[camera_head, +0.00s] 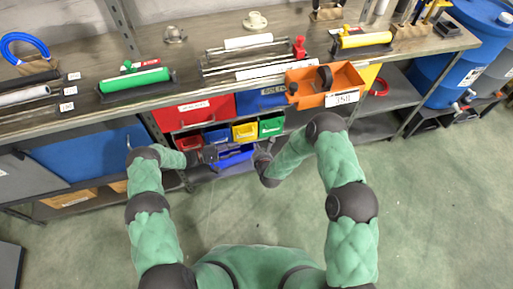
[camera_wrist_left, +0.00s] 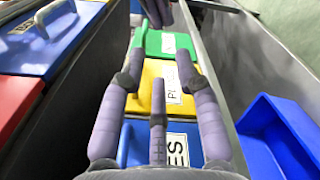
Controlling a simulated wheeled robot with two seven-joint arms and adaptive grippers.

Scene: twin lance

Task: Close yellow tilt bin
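The small yellow tilt bin (camera_head: 245,132) sits in a row under the bench, between a blue and a green bin. In the left wrist view its labelled yellow front (camera_wrist_left: 168,88) lies between my left gripper's fingers; I cannot tell how far it is tilted. My left gripper (camera_head: 210,155) is in front of the row. Its fingers (camera_wrist_left: 158,75) are spread, with nothing seen held. My right gripper (camera_head: 265,150) is below the green bin; its fingers are too small to read. Dark fingers also show at the top of the left wrist view (camera_wrist_left: 157,12).
Red (camera_head: 188,143), blue (camera_head: 214,135) and green (camera_head: 271,127) small bins share the row. An open blue bin (camera_head: 235,157) sits below. Larger red (camera_head: 195,112) and blue drawers are above. An orange bin (camera_head: 325,84) overhangs the bench edge. The floor in front is clear.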

